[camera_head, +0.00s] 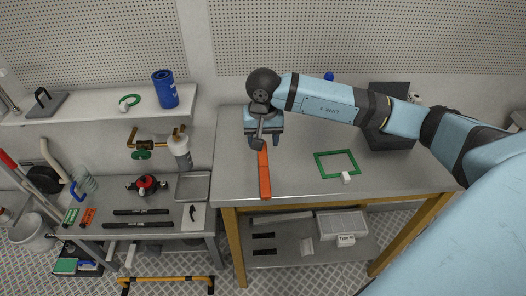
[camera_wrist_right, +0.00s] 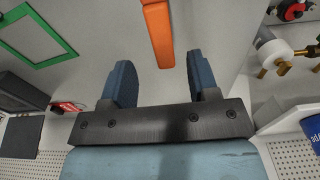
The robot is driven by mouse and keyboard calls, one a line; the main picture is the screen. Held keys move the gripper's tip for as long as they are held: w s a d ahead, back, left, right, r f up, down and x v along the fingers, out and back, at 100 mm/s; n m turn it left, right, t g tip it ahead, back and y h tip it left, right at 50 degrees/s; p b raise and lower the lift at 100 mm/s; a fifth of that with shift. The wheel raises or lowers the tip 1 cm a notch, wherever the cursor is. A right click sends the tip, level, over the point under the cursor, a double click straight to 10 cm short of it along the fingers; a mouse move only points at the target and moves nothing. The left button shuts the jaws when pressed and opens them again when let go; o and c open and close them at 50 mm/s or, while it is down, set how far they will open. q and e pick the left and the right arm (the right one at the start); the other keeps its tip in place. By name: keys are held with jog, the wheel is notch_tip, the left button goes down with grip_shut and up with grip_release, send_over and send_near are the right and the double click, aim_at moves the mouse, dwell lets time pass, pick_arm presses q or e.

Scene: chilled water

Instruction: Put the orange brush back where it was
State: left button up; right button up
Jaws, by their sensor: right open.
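The orange brush (camera_head: 264,178) lies on the grey workbench top (camera_head: 300,181), a long flat orange bar pointing to the front edge. No bristles can be made out. My right gripper (camera_head: 257,143) is over its far end, pointing down. In the right wrist view the brush (camera_wrist_right: 157,35) shows beyond and between the two fingers of my right gripper (camera_wrist_right: 160,78), which are open with nothing between them. Whether the fingers reach down around the bar cannot be told. My left gripper is not in view.
A green square frame (camera_head: 318,165) and a small white block (camera_head: 346,178) lie to the right of the brush. A dark grey box (camera_head: 390,140) stands at the back right. A lower metal table (camera_head: 175,222) with tools stands left; a shelf (camera_head: 95,107) holds a blue roll (camera_head: 165,89).

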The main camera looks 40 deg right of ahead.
aim_at(263, 157)
jog(key=shift+s+r, duration=0.1)
jog(key=shift+r, duration=2.2)
